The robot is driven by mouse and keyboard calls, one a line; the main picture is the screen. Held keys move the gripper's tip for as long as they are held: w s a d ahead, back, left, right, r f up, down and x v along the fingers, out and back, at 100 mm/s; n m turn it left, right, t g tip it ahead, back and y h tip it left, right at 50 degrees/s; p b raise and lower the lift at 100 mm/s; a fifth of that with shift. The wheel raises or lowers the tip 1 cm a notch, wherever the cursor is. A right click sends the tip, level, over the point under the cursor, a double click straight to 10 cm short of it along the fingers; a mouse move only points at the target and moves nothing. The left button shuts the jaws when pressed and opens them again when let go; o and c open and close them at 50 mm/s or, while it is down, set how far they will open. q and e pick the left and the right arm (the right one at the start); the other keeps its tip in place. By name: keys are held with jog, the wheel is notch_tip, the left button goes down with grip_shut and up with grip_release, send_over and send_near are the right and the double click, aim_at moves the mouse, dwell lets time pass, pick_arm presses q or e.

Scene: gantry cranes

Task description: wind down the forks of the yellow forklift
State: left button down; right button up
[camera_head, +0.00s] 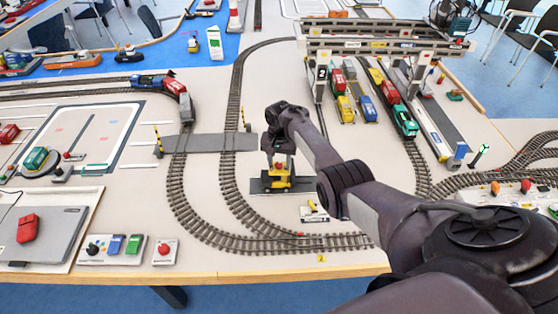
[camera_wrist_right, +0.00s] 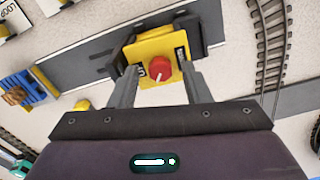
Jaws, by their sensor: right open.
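The yellow forklift (camera_head: 276,180) stands on a dark grey strip in the middle of the table, inside the curve of the track. In the right wrist view its yellow body (camera_wrist_right: 151,45) carries a red knob (camera_wrist_right: 159,70) with a white pointer mark. My right gripper (camera_head: 277,153) is straight above the forklift, pointing down. In the wrist view its two open fingers (camera_wrist_right: 160,78) stand on either side of the red knob, with gaps showing. I cannot tell the height of the forks. My left gripper is not in view.
Curved railway track (camera_head: 235,190) runs left of and in front of the forklift. A small white and yellow block (camera_head: 314,211) lies to its right. A gantry crane (camera_head: 385,42) stands over colourful trains behind.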

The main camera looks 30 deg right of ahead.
grip_shut()
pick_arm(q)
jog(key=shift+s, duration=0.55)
